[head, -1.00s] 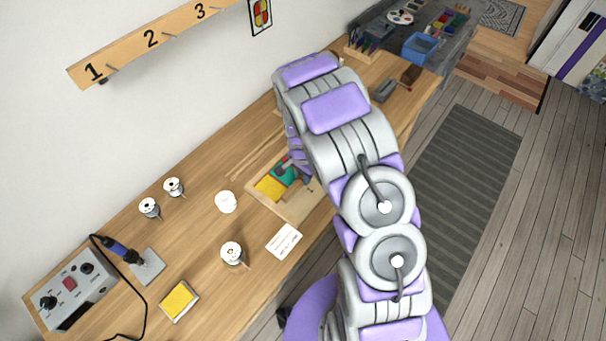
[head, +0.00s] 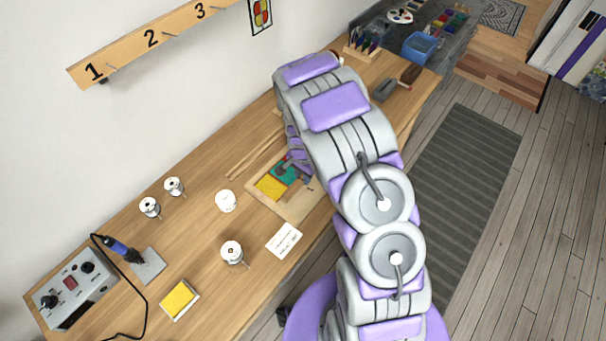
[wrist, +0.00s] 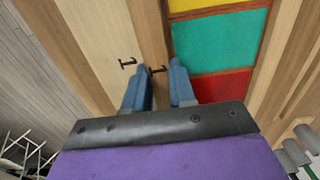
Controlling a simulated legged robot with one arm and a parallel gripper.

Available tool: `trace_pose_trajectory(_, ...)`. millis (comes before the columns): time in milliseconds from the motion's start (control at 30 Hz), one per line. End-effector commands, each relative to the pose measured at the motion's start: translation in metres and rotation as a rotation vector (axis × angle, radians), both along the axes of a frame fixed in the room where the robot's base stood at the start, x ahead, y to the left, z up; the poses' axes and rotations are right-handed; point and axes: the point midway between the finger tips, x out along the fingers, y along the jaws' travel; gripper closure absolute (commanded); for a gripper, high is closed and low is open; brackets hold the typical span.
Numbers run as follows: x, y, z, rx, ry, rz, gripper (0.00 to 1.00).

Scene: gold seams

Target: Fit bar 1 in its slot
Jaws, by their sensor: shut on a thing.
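My gripper (wrist: 160,78) has its two blue fingers closed about a brown wooden strip (wrist: 150,28), which seems to be bar 1 and carries a dark mark between the fingertips. The strip lies along the left side of the coloured panels in the wrist view. A printed "1" (wrist: 127,63) is on the pale wood just left of the fingers. The panel board (head: 289,209) is on the bench, with my gripper (head: 299,163) at its far right side. Whether the strip sits down in a slot or rides above it cannot be told.
Teal (wrist: 220,42) and red (wrist: 224,86) panels lie right of the fingers. Thin wooden strips (head: 252,152) lie behind the board. A white card (head: 284,240), a spool (head: 232,252) and a white cup (head: 225,200) stand nearby. A soldering iron (head: 122,250) is at the left.

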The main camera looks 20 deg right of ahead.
Motion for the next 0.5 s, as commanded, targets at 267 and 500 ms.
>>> trace_pose_trajectory(267, 0.0002, 0.0001, -0.0019, 0.0, 0.0, 0.0, 0.6)
trace_pose_trajectory(500, 0.0002, 0.0001, -0.0021, 0.0, 0.0, 0.0, 0.46)
